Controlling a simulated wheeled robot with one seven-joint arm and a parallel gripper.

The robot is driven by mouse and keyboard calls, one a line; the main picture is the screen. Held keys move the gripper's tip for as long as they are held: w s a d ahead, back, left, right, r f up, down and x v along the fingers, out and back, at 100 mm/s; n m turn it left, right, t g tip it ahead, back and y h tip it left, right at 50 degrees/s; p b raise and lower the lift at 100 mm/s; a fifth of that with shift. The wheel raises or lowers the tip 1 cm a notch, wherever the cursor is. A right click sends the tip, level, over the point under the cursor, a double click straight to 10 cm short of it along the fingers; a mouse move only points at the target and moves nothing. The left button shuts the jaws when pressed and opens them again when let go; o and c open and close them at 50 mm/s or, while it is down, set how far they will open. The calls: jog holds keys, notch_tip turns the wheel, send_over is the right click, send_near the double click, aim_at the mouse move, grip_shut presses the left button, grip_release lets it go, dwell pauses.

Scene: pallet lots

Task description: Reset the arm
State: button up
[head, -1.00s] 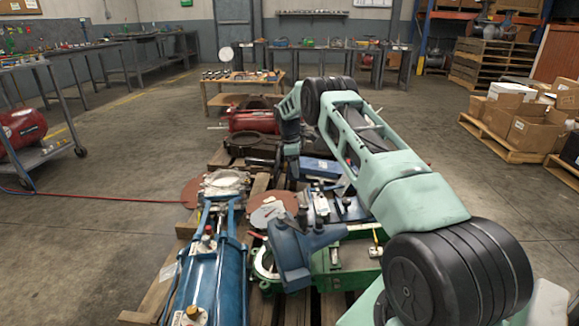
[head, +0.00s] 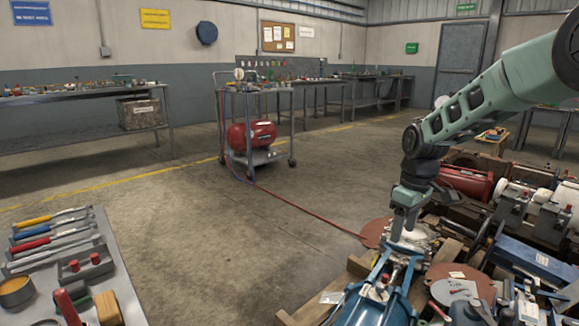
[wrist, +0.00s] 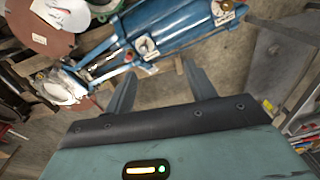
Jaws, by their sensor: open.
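My green arm (head: 475,105) reaches in from the right edge of the head view and bends down over the pallet. My gripper hangs over the left part of the pallet, above the blue cylinder (head: 375,305); its fingertips are hard to make out in that view. In the wrist view my gripper (wrist: 160,82) shows two dark fingers spread apart with nothing between them. The blue cylinder (wrist: 180,35) lies beyond the fingers there, and I cannot tell how far off.
The wooden pallet (head: 300,315) is crowded with machine parts, brown discs and a blue box (head: 535,258). A grey table (head: 115,270) with tools stands at the lower left. A cart (head: 258,155) with a red tank stands farther back. The floor between is open.

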jog(key=s+a+r, duration=0.2)
jog(key=s+a, duration=0.5)
jog(key=s, duration=0.3)
jog(key=s+a+r, duration=0.2)
jog(key=s+a, duration=0.5)
jog(key=s, duration=0.3)
jog(key=s+f, duration=0.1)
jog(key=s, duration=1.6)
notch_tip(320, 180, up, 33)
jog(key=p, duration=3.3)
jog(key=shift+w+d+r+p, duration=0.15)
jog(key=shift+w+p, duration=0.2)
